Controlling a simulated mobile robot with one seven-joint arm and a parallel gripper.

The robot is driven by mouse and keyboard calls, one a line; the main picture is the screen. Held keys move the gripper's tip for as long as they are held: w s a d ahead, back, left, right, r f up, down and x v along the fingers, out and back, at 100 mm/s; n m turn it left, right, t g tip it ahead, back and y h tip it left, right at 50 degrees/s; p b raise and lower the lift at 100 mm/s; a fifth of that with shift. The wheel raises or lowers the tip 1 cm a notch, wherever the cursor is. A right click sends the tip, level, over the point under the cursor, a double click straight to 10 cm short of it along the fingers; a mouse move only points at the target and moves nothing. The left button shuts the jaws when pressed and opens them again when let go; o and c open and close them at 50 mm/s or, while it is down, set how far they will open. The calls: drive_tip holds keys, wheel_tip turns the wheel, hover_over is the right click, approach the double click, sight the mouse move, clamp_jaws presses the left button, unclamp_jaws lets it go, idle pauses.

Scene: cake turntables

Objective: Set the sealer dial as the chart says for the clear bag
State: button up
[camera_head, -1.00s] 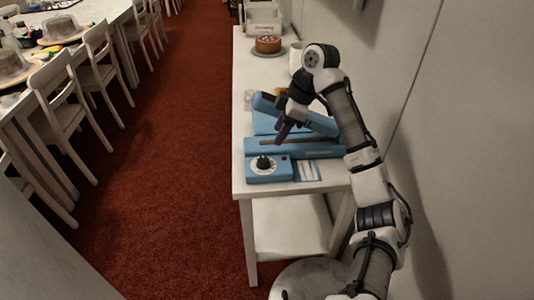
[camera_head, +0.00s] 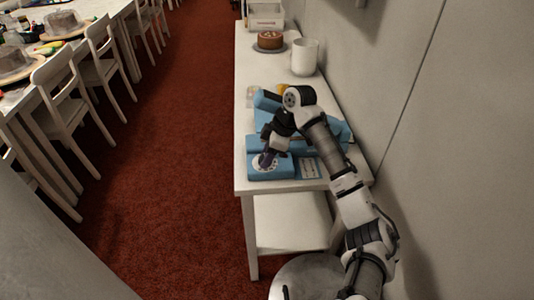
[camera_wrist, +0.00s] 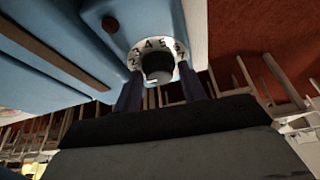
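The blue sealer (camera_head: 255,145) lies on the white table, its lid raised at the back. Its dial (camera_head: 257,163) is on the front box, partly hidden by my gripper (camera_head: 268,158). In the wrist view the black knob (camera_wrist: 157,65) sits on a white plate numbered around its rim; 2 to 6 are readable. My gripper (camera_wrist: 160,82) is open, its two fingers at either side of the knob with gaps visible. The knob's pointer setting cannot be read surely. The chart card (camera_head: 310,168) lies right of the dial box; its print is too small to read.
A white cup (camera_head: 304,57) and a brown cake (camera_head: 270,40) stand farther back on the table (camera_head: 242,185). A small yellow item (camera_head: 283,89) lies behind the sealer. The wall is close on the right; red carpet (camera_head: 185,150) is clear on the left.

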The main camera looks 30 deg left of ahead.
drive_tip(key=c, duration=0.6)
drive_tip(key=shift+o, duration=0.2)
drive_tip(key=m+p, duration=0.1)
drive_tip(key=m+t, duration=0.1)
drive_tip(key=shift+s+r+m+y+p, duration=0.15)
drive_tip(key=shift+m+y+p, duration=0.15)
drive_tip(key=shift+m+p, duration=0.1)
drive_tip(key=m+t+p, duration=0.1)
drive_tip(key=m+p, duration=0.1)
drive_tip(key=m, duration=0.1)
drive_tip(key=shift+s+m, duration=0.1)
drive_tip(key=shift+m, duration=0.2)
drive_tip(key=m+t+p, duration=0.1)
drive_tip(key=m, duration=0.1)
drive_tip(key=m+t+p, duration=0.1)
drive_tip(key=m+p, duration=0.1)
drive_tip(key=m, duration=0.1)
drive_tip(key=shift+t, duration=0.3)
drive_tip(key=shift+m, duration=0.3)
drive_tip(key=o, duration=0.7)
